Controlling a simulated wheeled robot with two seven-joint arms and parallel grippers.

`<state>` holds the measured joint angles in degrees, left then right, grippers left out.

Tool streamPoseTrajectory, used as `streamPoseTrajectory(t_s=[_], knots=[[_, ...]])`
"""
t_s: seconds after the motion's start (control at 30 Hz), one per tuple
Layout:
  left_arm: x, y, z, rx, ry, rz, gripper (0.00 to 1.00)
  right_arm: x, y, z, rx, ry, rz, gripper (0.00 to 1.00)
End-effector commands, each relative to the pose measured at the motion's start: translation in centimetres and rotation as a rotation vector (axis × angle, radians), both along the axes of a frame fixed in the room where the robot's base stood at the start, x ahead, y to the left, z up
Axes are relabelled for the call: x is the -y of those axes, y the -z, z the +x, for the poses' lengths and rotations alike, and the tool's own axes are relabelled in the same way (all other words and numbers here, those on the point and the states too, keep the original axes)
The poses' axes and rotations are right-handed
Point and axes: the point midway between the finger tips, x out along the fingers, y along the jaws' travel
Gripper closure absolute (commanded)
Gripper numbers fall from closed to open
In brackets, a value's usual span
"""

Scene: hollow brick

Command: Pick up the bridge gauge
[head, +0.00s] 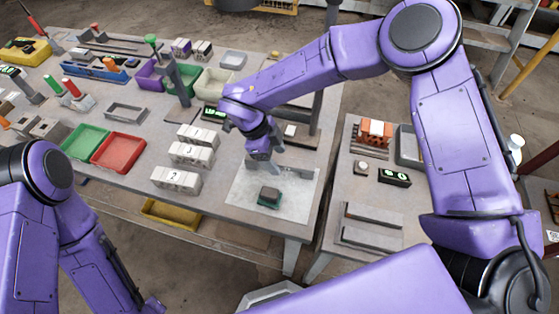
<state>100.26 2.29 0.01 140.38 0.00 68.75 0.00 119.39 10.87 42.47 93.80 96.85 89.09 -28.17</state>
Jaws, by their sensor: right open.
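A small dark block with a green top (269,196) lies on the pale square plate (245,198) at the table's near right corner; it may be the bridge gauge, but I cannot tell for sure. My right gripper (264,165) points down above the far part of that plate, a little behind the block and apart from it. It is open, and I see nothing held in it.
White numbered blocks (176,179) stand left of the plate. Red (118,151) and green trays lie further left. A grey post (178,80) stands behind the blocks. A side table (345,180) on the right bears an orange hollow brick (376,133) and a small display (394,177).

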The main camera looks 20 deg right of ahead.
Motion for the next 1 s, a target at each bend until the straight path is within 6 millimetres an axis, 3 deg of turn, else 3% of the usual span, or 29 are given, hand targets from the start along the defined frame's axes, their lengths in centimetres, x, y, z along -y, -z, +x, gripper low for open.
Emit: streamPoseTrajectory(t_s=[0.03,0.2,0.4,0.43,0.6,0.63,1.0], knots=[[0.0,-1.2,0.0,0.000,0.000,0.000,0.57,0.5,0.2,-0.3,-0.004,-0.001,-0.002,0.36],[0.0,-1.4,0.0,0.000,0.000,0.000,0.57,1.1,2.6,-0.7,-0.002,0.000,-0.001,0.36],[0.0,-1.3,0.0,0.000,0.000,0.000,0.57,1.2,2.9,-0.7,0.000,0.000,0.000,0.36],[0.0,-1.3,0.0,0.000,0.000,0.000,0.57,1.2,2.9,-0.7,0.000,0.000,0.000,0.39],[0.0,-1.3,0.0,0.000,0.000,0.000,0.57,1.2,2.8,-0.7,0.000,0.000,0.000,0.95],[0.0,-1.3,0.0,0.000,0.000,0.000,0.57,1.2,2.8,-0.7,0.000,0.000,0.000,1.00],[0.0,-0.7,0.0,0.000,0.000,0.000,0.57,1.2,2.2,-0.6,0.003,0.001,0.000,1.00]])
